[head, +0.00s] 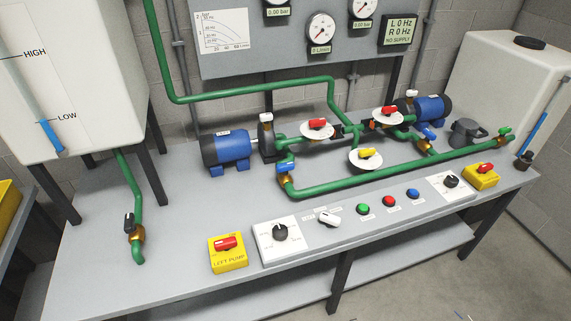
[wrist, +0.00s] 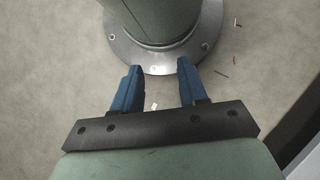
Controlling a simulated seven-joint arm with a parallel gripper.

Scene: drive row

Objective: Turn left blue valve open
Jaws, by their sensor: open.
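The left blue valve (head: 286,167) is a small blue handle above a brass body. It sits on the short green pipe right of the left pump, in the head view. Its handle looks roughly crosswise to that short pipe, but it is small. A second blue valve (head: 429,134) sits on the right branch near the right pump. My gripper (wrist: 160,76) shows only in the wrist view. Its two blue fingers are apart with nothing between them, pointing over the floor. It is away from the valve, and the valve is not in the wrist view.
A blue left pump (head: 226,148) stands left of the valve, and a long green pipe (head: 385,170) runs in front. White discs with red handles (head: 317,127) and a yellow handle (head: 366,154) are close by. Yellow switch boxes (head: 228,253) line the bench (head: 175,225) front.

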